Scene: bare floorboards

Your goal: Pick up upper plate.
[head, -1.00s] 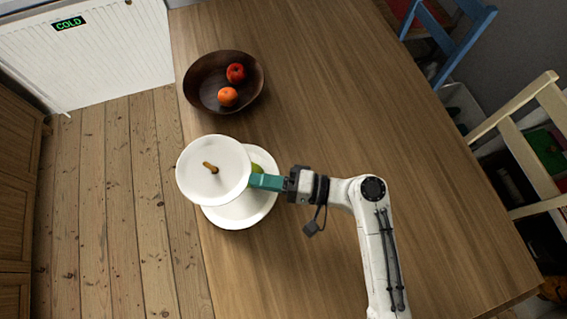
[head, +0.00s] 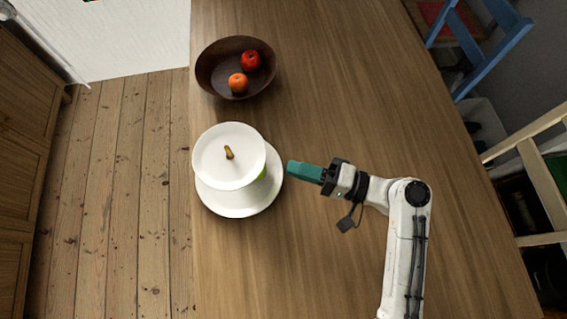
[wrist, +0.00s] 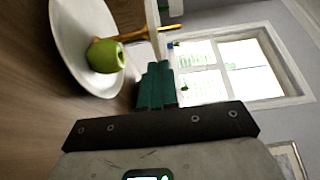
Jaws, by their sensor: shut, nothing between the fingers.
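The white upper plate (head: 213,165) is the top tier of a two-tier stand near the table's left edge. A brown post tip (head: 229,153) stands up from its middle; in the wrist view the wooden post (wrist: 140,35) runs through the upper plate (wrist: 152,22), seen edge-on. The white lower plate (head: 236,208) lies below on the table. A green apple (wrist: 106,56) sits on it, mostly hidden from the head view. My gripper (head: 290,168) has teal fingers, shut and empty. It is just right of the stand, apart from both plates.
A dark brown bowl (head: 212,78) with a red fruit (head: 250,60) and an orange fruit (head: 238,83) stands behind the stand. The wooden table (head: 350,110) is clear to the right. Chairs stand along its right side.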

